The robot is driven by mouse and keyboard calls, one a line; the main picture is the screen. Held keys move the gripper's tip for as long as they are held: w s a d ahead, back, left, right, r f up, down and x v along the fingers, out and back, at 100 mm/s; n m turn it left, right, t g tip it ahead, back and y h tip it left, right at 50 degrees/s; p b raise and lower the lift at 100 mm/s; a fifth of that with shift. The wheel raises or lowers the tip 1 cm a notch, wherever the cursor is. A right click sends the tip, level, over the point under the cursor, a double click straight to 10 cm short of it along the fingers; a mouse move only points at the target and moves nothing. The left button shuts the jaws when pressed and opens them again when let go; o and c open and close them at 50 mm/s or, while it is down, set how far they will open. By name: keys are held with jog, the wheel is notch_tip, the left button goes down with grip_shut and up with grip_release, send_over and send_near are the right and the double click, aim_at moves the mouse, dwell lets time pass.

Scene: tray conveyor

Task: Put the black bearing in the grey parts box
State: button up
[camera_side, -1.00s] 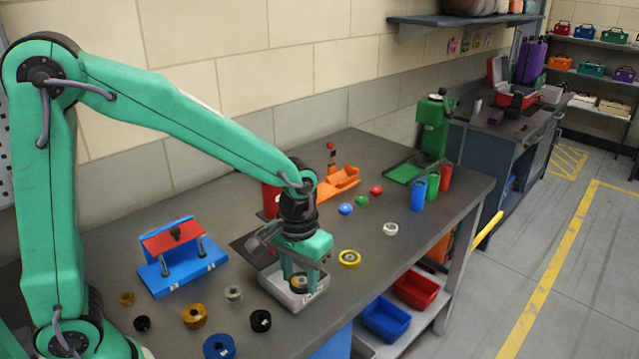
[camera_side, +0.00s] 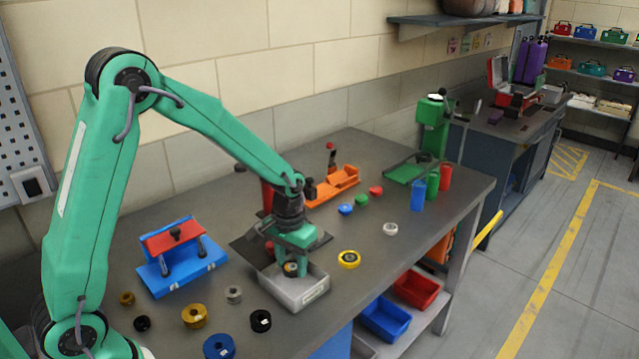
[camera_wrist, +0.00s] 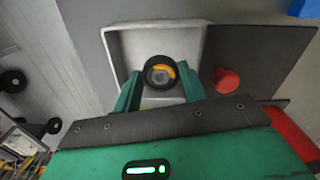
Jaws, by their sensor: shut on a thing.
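The grey parts box (camera_side: 309,298) is an open tray near the table's front edge, below my gripper (camera_side: 291,270). My gripper is shut on the black bearing (camera_wrist: 160,72), a dark ring with an orange patch inside. In the side view the held bearing (camera_side: 290,269) is partly hidden between the fingers, over the back left part of the box. In the wrist view my gripper (camera_wrist: 162,88) has a finger on each side of it, and the box (camera_wrist: 195,40) is behind it. I cannot tell whether the bearing touches the box floor.
Two other dark rings (camera_side: 260,321) (camera_side: 142,324) lie on the table with a gold ring (camera_side: 195,315) and a blue ring (camera_side: 219,347). A blue and red fixture (camera_side: 180,262) stands left.

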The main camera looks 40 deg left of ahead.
aim_at(292, 267)
jog(key=shift+f, duration=2)
jog(key=shift+f, duration=0.1)
jog(key=o, duration=0.8)
notch_tip(292, 267, up, 12)
jog(key=shift+f, duration=0.1)
jog(key=shift+r, duration=0.25)
